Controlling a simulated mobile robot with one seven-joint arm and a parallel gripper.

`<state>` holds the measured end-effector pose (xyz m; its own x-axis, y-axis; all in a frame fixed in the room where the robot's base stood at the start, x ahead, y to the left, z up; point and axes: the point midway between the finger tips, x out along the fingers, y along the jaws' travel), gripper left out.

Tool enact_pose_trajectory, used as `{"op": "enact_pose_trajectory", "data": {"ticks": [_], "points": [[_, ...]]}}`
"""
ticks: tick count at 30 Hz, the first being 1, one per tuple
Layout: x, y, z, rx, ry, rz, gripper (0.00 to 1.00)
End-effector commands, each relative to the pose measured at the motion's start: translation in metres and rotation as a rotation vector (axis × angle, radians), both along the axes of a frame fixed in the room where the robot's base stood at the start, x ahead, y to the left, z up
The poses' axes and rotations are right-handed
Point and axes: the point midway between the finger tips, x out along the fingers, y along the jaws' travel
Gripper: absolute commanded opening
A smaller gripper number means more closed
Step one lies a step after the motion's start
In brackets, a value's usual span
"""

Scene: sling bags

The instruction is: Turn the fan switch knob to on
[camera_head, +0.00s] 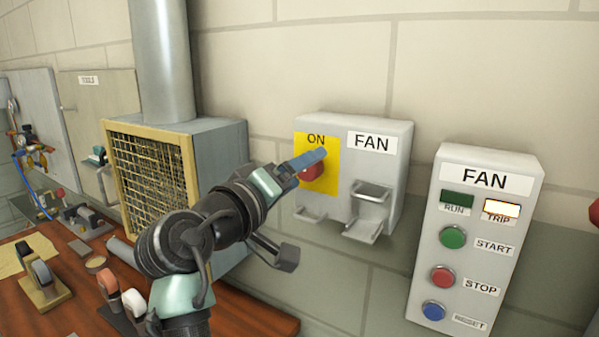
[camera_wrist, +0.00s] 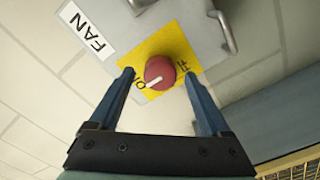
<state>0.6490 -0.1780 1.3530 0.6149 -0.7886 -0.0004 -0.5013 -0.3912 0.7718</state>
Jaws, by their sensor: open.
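The fan switch knob (camera_head: 311,173) is red and round on a yellow plate (camera_head: 330,182) of a white wall box. In the wrist view the knob (camera_wrist: 159,72) sits centrally, and its white mark points lower left, toward the ON lettering. The lettering on its other side is partly hidden. My gripper (camera_head: 312,160) is at the knob, with a blue finger across its upper part. In the wrist view my gripper (camera_wrist: 160,76) is open, one finger on each side of the knob, with visible gaps. I cannot tell how deep the fingertips reach.
The fan box carries metal brackets (camera_head: 367,211) below its FAN label. A second FAN panel (camera_head: 478,238) with RUN and TRIP lamps and several buttons is to the right; TRIP looks lit. A mesh-fronted duct unit (camera_head: 151,181) stands left, above a cluttered wooden bench (camera_head: 66,312).

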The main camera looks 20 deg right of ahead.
Motion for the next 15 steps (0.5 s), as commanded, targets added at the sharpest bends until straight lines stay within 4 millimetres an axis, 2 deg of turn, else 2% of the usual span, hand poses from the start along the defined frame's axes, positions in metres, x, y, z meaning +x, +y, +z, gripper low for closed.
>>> {"op": "enact_pose_trajectory", "data": {"ticks": [5, 15], "points": [[-0.01, 0.016, -0.002, -0.001, -0.001, 0.004, 0.81], [-0.056, 0.074, -0.003, 0.0, -0.002, 0.004, 0.81]]}}
